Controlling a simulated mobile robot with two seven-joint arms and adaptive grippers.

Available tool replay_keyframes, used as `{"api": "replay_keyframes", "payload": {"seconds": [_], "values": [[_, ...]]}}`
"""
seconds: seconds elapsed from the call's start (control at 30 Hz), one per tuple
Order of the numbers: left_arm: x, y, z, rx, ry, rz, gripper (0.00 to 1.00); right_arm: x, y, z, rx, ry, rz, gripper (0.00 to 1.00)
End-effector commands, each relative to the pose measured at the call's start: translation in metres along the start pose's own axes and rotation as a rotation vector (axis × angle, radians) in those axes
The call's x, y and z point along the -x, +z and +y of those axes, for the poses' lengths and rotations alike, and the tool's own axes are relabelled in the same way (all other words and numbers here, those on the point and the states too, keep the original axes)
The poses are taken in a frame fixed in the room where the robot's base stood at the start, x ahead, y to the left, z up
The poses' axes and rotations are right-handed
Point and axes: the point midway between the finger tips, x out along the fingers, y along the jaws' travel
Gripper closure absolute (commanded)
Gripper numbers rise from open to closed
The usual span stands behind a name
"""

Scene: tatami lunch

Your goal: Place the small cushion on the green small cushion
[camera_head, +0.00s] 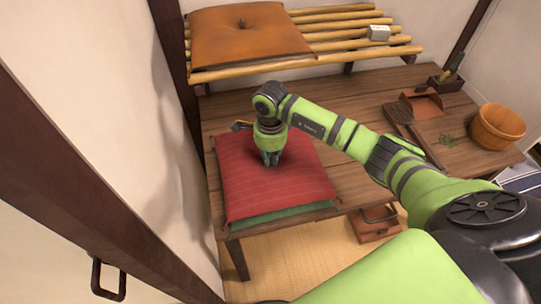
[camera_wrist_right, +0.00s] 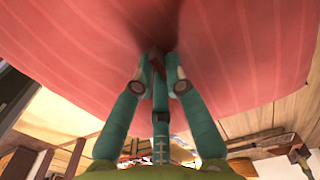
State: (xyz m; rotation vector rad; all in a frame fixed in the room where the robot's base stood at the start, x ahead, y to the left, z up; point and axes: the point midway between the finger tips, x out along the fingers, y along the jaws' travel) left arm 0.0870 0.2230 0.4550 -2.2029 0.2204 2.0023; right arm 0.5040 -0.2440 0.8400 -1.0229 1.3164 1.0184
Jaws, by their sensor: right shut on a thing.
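The red small cushion (camera_head: 260,188) lies on top of the green small cushion (camera_head: 290,213) at the left end of the low wooden table. Only the front edge of the green cushion shows under the red one. My right gripper (camera_head: 271,160) points down at the middle of the red cushion and is shut on it. In the right wrist view the fingers (camera_wrist_right: 158,62) pinch a fold of the red cloth (camera_wrist_right: 80,70). My left gripper is not in view.
A wooden tub (camera_head: 497,127), a brush (camera_head: 415,130) and a dustpan (camera_head: 425,102) are on the right of the table (camera_head: 350,165). A wall stands close on the left.

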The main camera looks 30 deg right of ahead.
Motion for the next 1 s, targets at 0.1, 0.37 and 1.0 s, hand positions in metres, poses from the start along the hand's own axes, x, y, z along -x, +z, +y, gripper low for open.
{"api": "replay_keyframes", "payload": {"seconds": [0.1, 0.37, 1.0], "values": [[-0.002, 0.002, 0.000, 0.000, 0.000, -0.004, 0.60, -0.001, 0.000, 0.000, 0.000, 0.000, 0.000, 0.66], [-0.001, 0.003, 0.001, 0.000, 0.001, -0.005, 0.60, -0.001, 0.000, 0.000, 0.000, 0.000, 0.000, 0.63], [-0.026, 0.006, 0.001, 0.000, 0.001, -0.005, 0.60, 0.091, 0.000, -0.001, 0.001, -0.005, 0.000, 0.63]]}}
